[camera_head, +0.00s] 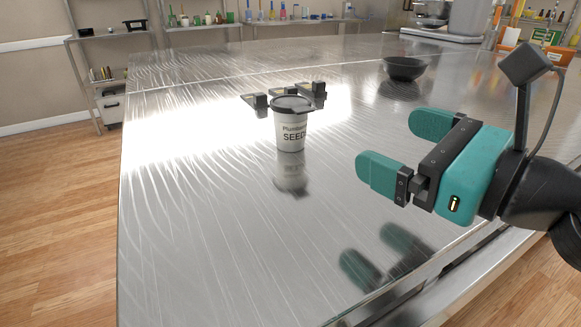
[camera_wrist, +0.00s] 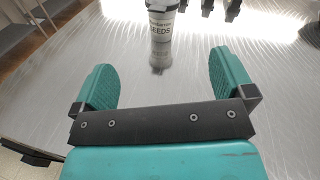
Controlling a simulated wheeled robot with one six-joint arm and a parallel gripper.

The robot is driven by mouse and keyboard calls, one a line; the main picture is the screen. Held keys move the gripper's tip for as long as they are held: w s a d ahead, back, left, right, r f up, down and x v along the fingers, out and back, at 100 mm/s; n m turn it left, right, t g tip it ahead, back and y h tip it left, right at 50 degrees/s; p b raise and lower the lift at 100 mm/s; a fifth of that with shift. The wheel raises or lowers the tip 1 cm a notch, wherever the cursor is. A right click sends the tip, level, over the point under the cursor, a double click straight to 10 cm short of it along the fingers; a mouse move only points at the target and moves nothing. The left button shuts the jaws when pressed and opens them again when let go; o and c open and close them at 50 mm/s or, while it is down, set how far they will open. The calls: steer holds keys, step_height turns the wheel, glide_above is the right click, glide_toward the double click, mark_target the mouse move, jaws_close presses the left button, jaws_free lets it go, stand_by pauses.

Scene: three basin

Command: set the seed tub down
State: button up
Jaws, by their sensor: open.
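The seed tub (camera_head: 290,132) is a white cup with a dark lid and printed "SEEDS" lettering. It stands upright on the shiny metal table (camera_head: 190,220). In the wrist view the tub (camera_wrist: 160,28) is at the top, ahead of the space between my fingers, with its upper end cut off. My teal gripper (camera_head: 388,145) is open and empty at the right in the head view. It is apart from the tub, with clear table between them. In the wrist view my gripper (camera_wrist: 161,72) shows both fingers spread wide.
A dark object with several blocky parts (camera_head: 256,104) is right behind the tub; whether they touch I cannot tell. A black bowl (camera_head: 405,68) stands farther back at the right. Shelves (camera_head: 110,48) line the back wall. The table's left side is clear.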

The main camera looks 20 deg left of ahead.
mark_target(305, 109)
steer(key=shift+w+f+m+t, duration=0.25)
steer(key=shift+f+m+t, duration=0.15)
steer(key=shift+f+m, duration=0.2)
steer(key=shift+w+a+r+m, duration=0.1)
steer(key=shift+r+m, duration=0.1)
steer(key=shift+m, duration=0.1)
steer(key=p, duration=0.2)
steer(key=shift+w+a+r+p, duration=0.15)
steer(key=shift+a+r+p, duration=0.15)
steer(key=shift+a+p, duration=0.1)
steer(key=w+a+p, duration=0.1)
steer(key=p, duration=0.2)
steer(key=p+x, duration=0.5)
steer(key=x, duration=0.3)
steer(key=shift+a+f, duration=0.1)
steer(key=shift+a, duration=0.25)
steer(key=shift+w+a+f+p, duration=0.15)
steer(key=shift+w+a+p, duration=0.2)
steer(key=shift+a, duration=0.15)
steer(key=p+x, duration=0.1)
steer(key=x, duration=0.1)
steer(key=p+x, duration=0.1)
steer(key=x, duration=0.1)
steer(key=shift+s+a+p, duration=0.25)
steer(key=shift+a+p, duration=0.05)
steer(key=shift+p, duration=0.1)
steer(key=shift+w+a+f, duration=0.1)
steer(key=shift+w+a, duration=0.15)
steer(key=shift+a, duration=0.1)
steer(key=c, duration=1.2)
